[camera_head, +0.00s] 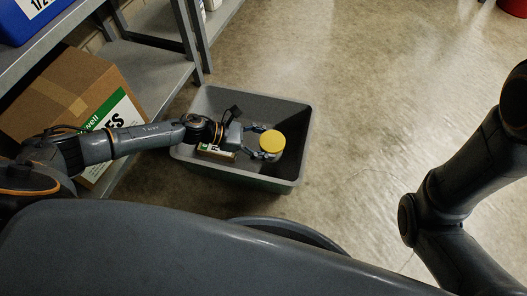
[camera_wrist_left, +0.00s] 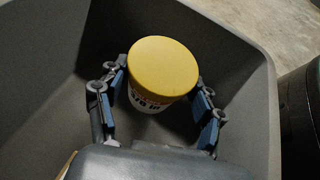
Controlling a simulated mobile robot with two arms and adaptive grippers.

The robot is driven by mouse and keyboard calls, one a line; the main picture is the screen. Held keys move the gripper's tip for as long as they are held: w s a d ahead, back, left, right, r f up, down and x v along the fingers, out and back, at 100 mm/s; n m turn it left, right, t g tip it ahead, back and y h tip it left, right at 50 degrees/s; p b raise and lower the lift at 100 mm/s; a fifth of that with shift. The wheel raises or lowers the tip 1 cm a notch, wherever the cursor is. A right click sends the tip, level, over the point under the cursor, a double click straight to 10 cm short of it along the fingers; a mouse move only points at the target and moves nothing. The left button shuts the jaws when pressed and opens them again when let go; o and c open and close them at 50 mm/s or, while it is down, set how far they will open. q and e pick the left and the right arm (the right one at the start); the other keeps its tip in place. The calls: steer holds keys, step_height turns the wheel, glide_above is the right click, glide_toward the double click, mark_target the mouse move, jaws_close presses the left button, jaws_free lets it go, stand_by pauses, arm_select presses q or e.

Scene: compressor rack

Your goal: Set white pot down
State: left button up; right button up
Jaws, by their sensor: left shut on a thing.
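The white pot (camera_wrist_left: 150,103) has a yellow lid (camera_head: 272,141) and dark lettering on its side. My left gripper (camera_head: 264,143) is shut on the pot, with one finger on each side of it. In the left wrist view the gripper (camera_wrist_left: 163,98) holds the pot upright or nearly so. The pot is within the walls of a grey bin (camera_head: 299,150). I cannot tell whether its base touches the bin floor. My right arm shows at the right, but its gripper is out of view.
A metal shelf (camera_head: 150,62) stands at the left with a cardboard box (camera_head: 65,92) and a blue bin (camera_head: 30,18). A small labelled box (camera_head: 215,152) lies in the grey bin under my left wrist. The floor (camera_head: 380,90) to the right is clear.

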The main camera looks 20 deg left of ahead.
arm_select(q)
step_height(320, 180, down, 4)
steer(key=b, duration=0.2)
steer(key=shift+b, duration=0.4)
steer(key=shift+r, duration=0.15)
steer(key=o, duration=0.9)
steer(key=shift+f, duration=0.25)
steer(key=o, duration=0.4)
